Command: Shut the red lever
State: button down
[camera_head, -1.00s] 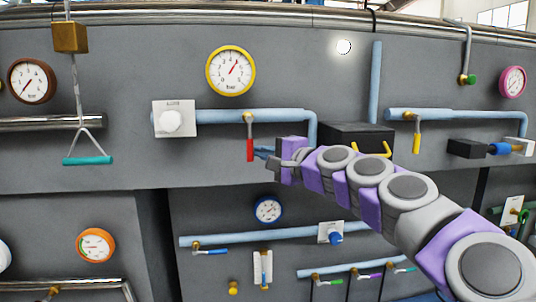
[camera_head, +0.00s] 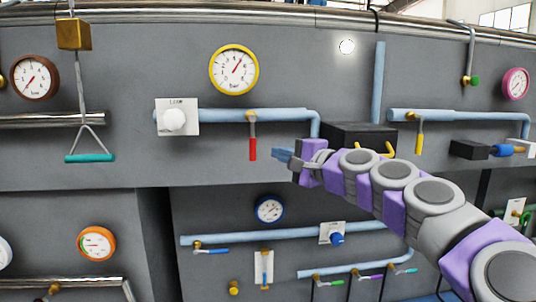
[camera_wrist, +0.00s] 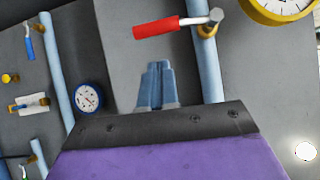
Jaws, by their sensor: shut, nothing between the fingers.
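The red lever (camera_head: 253,148) hangs straight down from a brass valve on a light blue horizontal pipe (camera_head: 235,116), below the yellow-rimmed gauge (camera_head: 234,69). In the wrist view the red lever (camera_wrist: 157,27) lies across the upper middle, at a right angle to its pipe (camera_wrist: 207,62). My gripper (camera_head: 283,156) is shut and empty, to the right of the lever's red handle and apart from it in the picture. In the wrist view my gripper's blue fingertips (camera_wrist: 158,66) are together, below the red handle, with a gap between.
A black box with a yellow handle (camera_head: 375,149) sits behind my arm. A yellow lever (camera_head: 419,143) hangs farther right. A teal hanging handle (camera_head: 90,158) is at far left.

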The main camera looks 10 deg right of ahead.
jog(key=w+d+v, duration=0.1)
jog(key=v, duration=0.8)
jog(key=s+a+f+n+g+h+b, duration=0.1)
jog(key=s+a+f+n+g+b, duration=0.3)
jog(key=f, duration=0.5)
jog(key=s+a+f+n+g+h+b, duration=0.1)
jog(key=s+a+f+n+g, duration=0.1)
jog(key=s+a+f, duration=0.55)
jog(key=s+a+f+n+g+b, duration=0.3)
jog(key=s+a+f, duration=0.15)
jog(key=f, duration=0.45)
jog(key=s+d+f+n+g+h+b, duration=0.1)
jog(key=s+d+f+g+h+b, duration=0.2)
jog(key=s+d+f, duration=0.3)
jog(key=s+d+f+n+g+h+b, duration=0.1)
jog(key=s+d+f+g+h+b, duration=0.3)
jog(key=s+f, duration=1.3)
notch_tip(320, 180, down, 5)
jog(key=shift+d+f+n+g+h, duration=0.1)
jog(key=shift+d+n+g+h, duration=0.4)
jog(key=shift+d, duration=0.7)
